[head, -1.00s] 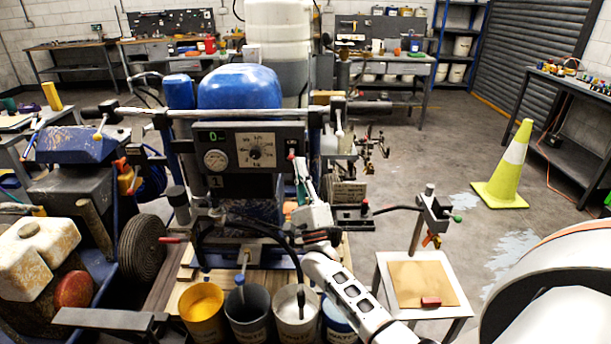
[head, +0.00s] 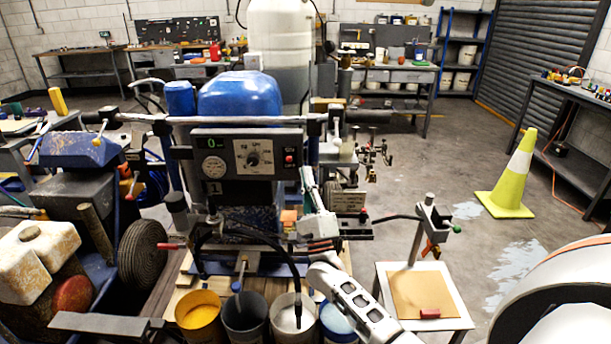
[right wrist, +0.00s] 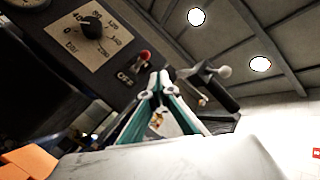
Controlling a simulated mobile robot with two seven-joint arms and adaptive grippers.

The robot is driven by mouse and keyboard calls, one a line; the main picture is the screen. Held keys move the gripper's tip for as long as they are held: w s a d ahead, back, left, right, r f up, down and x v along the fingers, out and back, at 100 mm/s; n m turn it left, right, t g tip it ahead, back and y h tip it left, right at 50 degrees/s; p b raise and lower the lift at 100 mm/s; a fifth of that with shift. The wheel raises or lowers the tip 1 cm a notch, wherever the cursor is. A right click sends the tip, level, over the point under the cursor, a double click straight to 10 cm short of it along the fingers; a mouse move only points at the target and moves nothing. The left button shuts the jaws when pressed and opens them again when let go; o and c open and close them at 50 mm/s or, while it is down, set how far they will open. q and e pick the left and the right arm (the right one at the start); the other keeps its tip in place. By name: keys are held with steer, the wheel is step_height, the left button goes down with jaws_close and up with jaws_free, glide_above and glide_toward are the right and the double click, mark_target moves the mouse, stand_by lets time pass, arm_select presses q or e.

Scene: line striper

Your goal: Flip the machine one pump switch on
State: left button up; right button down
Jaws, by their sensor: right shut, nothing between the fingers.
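Machine one's dark control panel (head: 230,180) carries a green display, a gauge (head: 214,167), a dial (head: 253,158) and a plate with the figure 1. The red-tipped pump switch (head: 289,159) is at the panel's right end. In the right wrist view the switch (right wrist: 144,56) shows beside a small light label, and the dial (right wrist: 92,27) is at upper left. My right gripper (head: 306,171) is shut and empty, just right of and below the switch in the head view. In the right wrist view its fingertips (right wrist: 158,82) look apart from the switch. My left gripper is out of view.
A handlebar (head: 225,118) crosses above the panel. A black hose (head: 270,240) curves below it. Several paint buckets, including a yellow one (head: 199,314), stand in front. A small stand (head: 459,308) is at right, with a yellow cone (head: 512,180) beyond.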

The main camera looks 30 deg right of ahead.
steer(key=s+a+f, duration=0.1)
steer(key=s+a, duration=0.1)
steer(key=s, duration=0.7)
steer(key=shift+s+a, duration=0.4)
steer(key=s+a+f+n+g+y, duration=0.3)
steer(key=a+f+n+y, duration=0.25)
steer(key=f+n, duration=0.35)
steer(key=s+a+f+n+g+y, duration=0.3)
steer(key=a+f+n+y, duration=0.25)
steer(key=f+n, duration=0.35)
steer(key=s+a+f+n+g, duration=0.2)
steer(key=s+f+n+g, duration=0.2)
steer(key=s+f+n, duration=0.2)
steer(key=s+a+f+n+g+h, duration=0.1)
steer(key=s+f+n+g, duration=0.4)
steer(key=s+f, duration=0.6)
steer(key=shift+a+n, duration=0.35)
steer(key=shift+n, duration=0.35)
